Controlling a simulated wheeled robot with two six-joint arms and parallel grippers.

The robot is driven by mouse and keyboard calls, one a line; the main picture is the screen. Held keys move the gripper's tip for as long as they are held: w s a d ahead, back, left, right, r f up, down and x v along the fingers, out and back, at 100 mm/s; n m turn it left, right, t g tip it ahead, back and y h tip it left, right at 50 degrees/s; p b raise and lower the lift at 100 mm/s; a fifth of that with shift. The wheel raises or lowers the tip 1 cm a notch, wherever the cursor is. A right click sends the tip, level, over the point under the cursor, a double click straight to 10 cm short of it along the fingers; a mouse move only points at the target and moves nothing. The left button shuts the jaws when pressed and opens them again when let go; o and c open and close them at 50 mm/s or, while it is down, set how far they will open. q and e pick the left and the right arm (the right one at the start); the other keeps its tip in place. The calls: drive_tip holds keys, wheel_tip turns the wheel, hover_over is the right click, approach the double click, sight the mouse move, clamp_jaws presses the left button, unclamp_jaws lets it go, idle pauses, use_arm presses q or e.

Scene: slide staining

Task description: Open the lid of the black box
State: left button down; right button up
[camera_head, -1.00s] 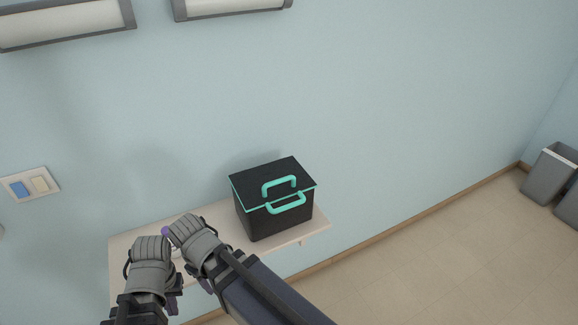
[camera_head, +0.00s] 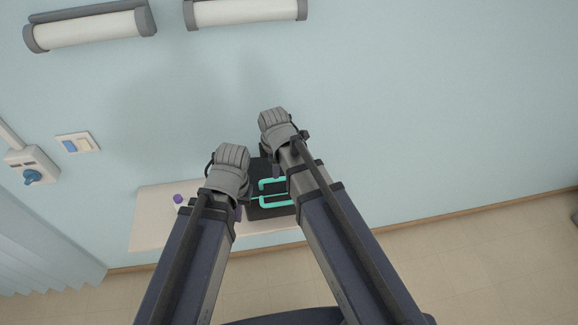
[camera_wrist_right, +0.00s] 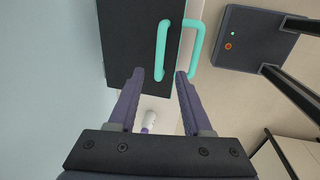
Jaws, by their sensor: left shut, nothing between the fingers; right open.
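The black box (camera_head: 257,172) stands on the shelf, largely hidden behind my arms in the head view. Its lid (camera_wrist_right: 128,45) looks shut in the right wrist view. A teal handle (camera_wrist_right: 163,48) is on the lid and a second teal handle (camera_wrist_right: 196,42) is on the box's front. My right gripper (camera_wrist_right: 160,74) is open over the box, its fingertips on either side of the near end of the lid handle, not closed on it. My left gripper (camera_head: 239,213) is shut and empty, at the left side of the box; its contact with the box cannot be told.
A small white bottle with a purple cap (camera_head: 178,199) stands on the shelf (camera_head: 153,220), left of the box. It also shows below the box in the right wrist view (camera_wrist_right: 149,119). The wall (camera_head: 420,110) rises behind the shelf. Open floor lies in front.

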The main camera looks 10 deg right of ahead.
drive_tip(key=f+b, duration=0.2)
drive_tip(key=w+f+b, duration=0.1)
drive_tip(key=f+b, duration=0.4)
drive_tip(key=b, duration=0.1)
drive_tip(key=shift+w+f, duration=0.3)
drive_tip(key=shift+f, duration=0.1)
drive_tip(key=shift+a, duration=0.1)
drive_tip(key=shift+r, duration=0.1)
drive_tip(key=shift+c, duration=0.2)
clamp_jaws()
idle(1.0)
